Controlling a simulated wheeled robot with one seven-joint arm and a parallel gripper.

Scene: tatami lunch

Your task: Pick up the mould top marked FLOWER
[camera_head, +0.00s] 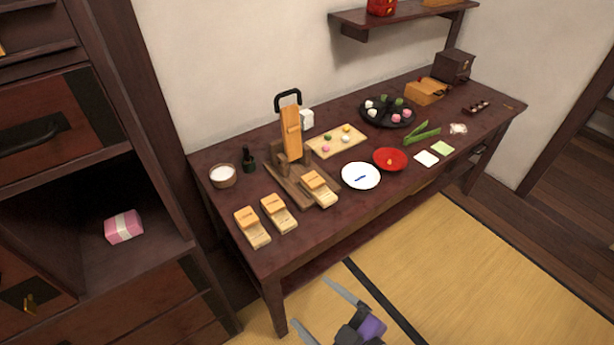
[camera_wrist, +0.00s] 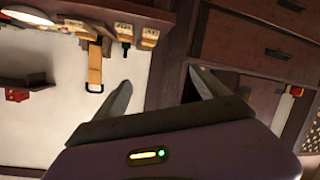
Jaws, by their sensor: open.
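Three small wooden moulds, each with an orange-tan top on a paler base, are on the dark table in the head view. One mould (camera_head: 252,227) is at the front left corner, a second mould (camera_head: 278,213) is just right of it, and a third mould (camera_head: 319,188) sits on the wooden press board. Marks on the tops are too small to read, so I cannot tell which says FLOWER. My gripper (camera_head: 310,302) is open and empty, low in front of the table and apart from it. Its two fingers also show in the wrist view (camera_wrist: 160,78).
A wooden press with a black handle (camera_head: 291,130) stands upright behind the moulds. A white-filled bowl (camera_head: 222,175) is at the left end; a white plate (camera_head: 361,176) and red dish (camera_head: 390,159) are to the right. A dark cabinet (camera_head: 70,110) borders the left. Tatami in front is clear.

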